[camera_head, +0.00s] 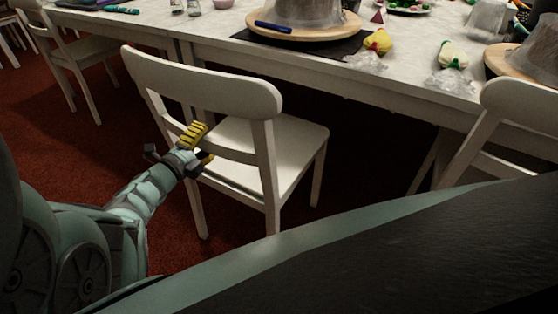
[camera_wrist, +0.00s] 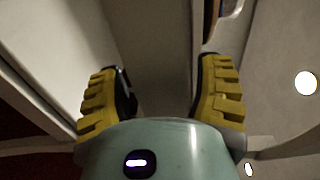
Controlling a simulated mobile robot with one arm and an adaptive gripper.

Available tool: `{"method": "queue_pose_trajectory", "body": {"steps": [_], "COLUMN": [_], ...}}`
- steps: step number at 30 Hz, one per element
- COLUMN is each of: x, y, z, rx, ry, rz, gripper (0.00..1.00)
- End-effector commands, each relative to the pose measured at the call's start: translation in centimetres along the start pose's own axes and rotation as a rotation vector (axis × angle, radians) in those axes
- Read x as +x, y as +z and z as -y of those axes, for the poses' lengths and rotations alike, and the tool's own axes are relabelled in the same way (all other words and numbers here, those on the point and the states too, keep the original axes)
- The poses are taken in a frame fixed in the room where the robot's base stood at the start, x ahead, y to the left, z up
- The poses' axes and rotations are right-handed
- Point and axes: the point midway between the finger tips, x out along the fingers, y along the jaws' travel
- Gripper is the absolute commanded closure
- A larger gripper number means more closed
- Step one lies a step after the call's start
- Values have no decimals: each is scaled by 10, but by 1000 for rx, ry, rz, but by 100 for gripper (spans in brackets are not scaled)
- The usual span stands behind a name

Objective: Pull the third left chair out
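A white chair (camera_head: 202,82) stands in the middle of the head view, its back towards me and its seat (camera_head: 290,140) towards the table. My gripper (camera_head: 200,147) is at the chair's back, at the height of the lower slat, left of the right back post. In the wrist view, the two yellow fingers of my gripper (camera_wrist: 163,95) are wide apart. A pale grey strip of the chair (camera_wrist: 165,50) shows between them. Whether either finger touches it, I cannot tell. The lower finger is partly hidden in the head view.
A long white table (camera_head: 215,25) runs behind the chair, with a wooden turntable (camera_head: 340,28) and piping bags (camera_head: 378,42) on it. Another white chair (camera_head: 525,98) stands close on the right, and one (camera_head: 75,50) farther left. Red carpet (camera_head: 95,165) lies open at the left.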

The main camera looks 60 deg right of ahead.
Motion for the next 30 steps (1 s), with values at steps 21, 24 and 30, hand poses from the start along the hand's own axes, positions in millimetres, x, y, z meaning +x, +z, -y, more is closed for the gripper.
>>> {"method": "queue_pose_trajectory", "body": {"steps": [21, 24, 30], "x": [0, 0, 0], "y": [0, 0, 1], "z": [0, 2, 14], "rx": [0, 0, 0], "ry": [0, 0, -5], "rz": [1, 1, 0], "gripper": [100, 100, 100]}}
